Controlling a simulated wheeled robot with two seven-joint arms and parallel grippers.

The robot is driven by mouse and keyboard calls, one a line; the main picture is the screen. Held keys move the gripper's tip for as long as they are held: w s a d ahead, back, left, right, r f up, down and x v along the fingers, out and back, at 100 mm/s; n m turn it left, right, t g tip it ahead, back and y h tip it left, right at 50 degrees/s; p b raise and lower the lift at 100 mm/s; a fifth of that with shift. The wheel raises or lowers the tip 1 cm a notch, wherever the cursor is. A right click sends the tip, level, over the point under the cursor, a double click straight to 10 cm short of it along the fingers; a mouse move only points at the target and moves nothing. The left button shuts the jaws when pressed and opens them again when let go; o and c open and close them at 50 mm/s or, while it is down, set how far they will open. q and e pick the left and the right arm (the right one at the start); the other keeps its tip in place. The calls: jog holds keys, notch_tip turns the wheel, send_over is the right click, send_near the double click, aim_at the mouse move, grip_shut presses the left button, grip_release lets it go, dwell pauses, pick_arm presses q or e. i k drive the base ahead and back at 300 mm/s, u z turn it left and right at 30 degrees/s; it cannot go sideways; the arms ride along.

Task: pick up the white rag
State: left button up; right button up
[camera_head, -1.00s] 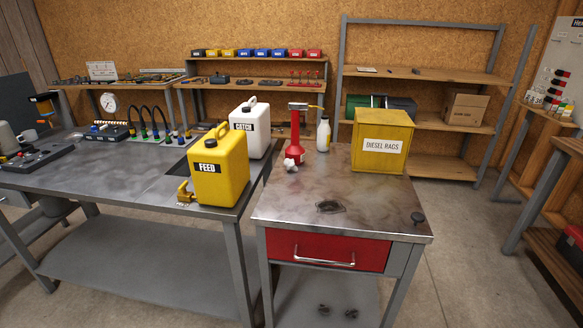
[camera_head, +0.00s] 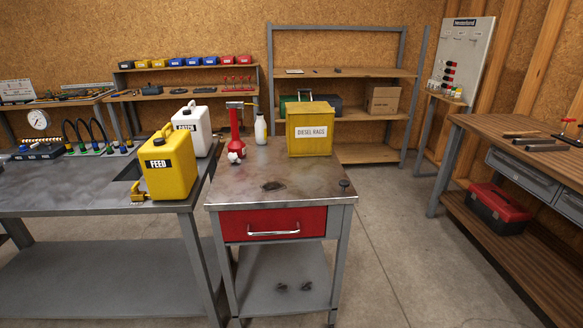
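A small crumpled white rag (camera_head: 235,157) lies on the metal top of the cart (camera_head: 300,187), at its left side. It sits just in front of the base of a red pump-like bottle (camera_head: 237,135). Neither of my grippers shows in the head view, so I cannot see their state.
A yellow DIESEL RAGS box (camera_head: 310,132) and a white bottle (camera_head: 260,129) stand on the cart. A yellow FEED can (camera_head: 168,168) and a white CATCH can (camera_head: 198,132) stand on the bench at left. A wooden workbench (camera_head: 510,150) is at right. Open floor lies between cart and workbench.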

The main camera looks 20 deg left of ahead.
aim_at(233, 158)
jog(key=z, duration=0.65)
jog(key=k, duration=0.85)
jog(key=z, duration=0.75)
jog(key=i, duration=2.1)
jog(key=u, duration=1.5)
jog(key=i, duration=0.75)
jog(key=u, duration=0.85)
